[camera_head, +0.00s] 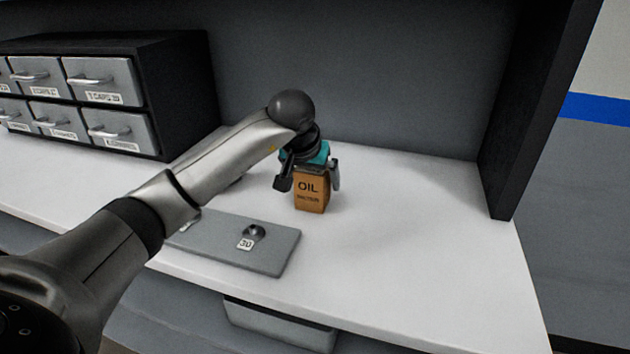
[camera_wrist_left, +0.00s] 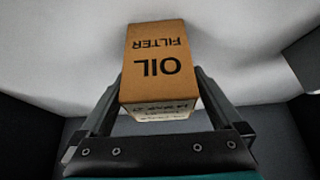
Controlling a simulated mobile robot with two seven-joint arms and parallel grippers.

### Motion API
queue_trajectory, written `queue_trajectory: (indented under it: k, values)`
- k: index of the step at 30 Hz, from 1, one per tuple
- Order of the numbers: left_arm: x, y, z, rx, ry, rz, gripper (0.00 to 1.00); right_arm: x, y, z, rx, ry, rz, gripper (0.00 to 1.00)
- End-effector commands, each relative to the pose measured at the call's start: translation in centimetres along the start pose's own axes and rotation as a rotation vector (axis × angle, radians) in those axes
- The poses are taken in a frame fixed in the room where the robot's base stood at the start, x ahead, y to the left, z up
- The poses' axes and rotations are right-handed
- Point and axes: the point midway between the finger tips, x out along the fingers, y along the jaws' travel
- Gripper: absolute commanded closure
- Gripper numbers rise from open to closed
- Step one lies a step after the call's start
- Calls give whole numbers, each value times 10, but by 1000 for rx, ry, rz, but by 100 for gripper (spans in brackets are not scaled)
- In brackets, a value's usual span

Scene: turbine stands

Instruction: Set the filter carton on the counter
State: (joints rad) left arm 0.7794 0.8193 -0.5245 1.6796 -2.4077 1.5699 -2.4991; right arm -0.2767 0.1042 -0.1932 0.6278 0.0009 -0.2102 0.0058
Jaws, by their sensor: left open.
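The filter carton (camera_head: 311,192) is a small orange-brown box marked "OIL" that stands upright on the white counter (camera_head: 420,250). My left gripper (camera_head: 308,187) is above and around it, with one finger at each side of the box. In the left wrist view the carton (camera_wrist_left: 155,65) sits between the two open fingers (camera_wrist_left: 160,105), its lettering upside down. The jaws are open. Whether a finger touches the carton cannot be told. My right gripper is in neither view.
A grey plate (camera_head: 225,240) with a small round part and a "30" label lies left of the carton. A black cabinet of grey drawers (camera_head: 100,80) stands at the back left. A dark side panel (camera_head: 525,110) bounds the right. The counter right of the carton is clear.

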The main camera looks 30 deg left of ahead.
Motion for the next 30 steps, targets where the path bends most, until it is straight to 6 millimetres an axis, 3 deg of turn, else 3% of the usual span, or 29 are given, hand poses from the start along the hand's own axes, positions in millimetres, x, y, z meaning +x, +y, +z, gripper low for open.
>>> queue_trajectory:
  k: [9, 15, 30]
  values:
    - [-72, -1, -2, 3, 4, -2, 0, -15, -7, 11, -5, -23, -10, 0]
    - [-98, 0, -1, 1, 2, -1, 0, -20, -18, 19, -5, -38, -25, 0]
    - [-103, 5, 2, -3, -2, 18, 0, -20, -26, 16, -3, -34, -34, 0]
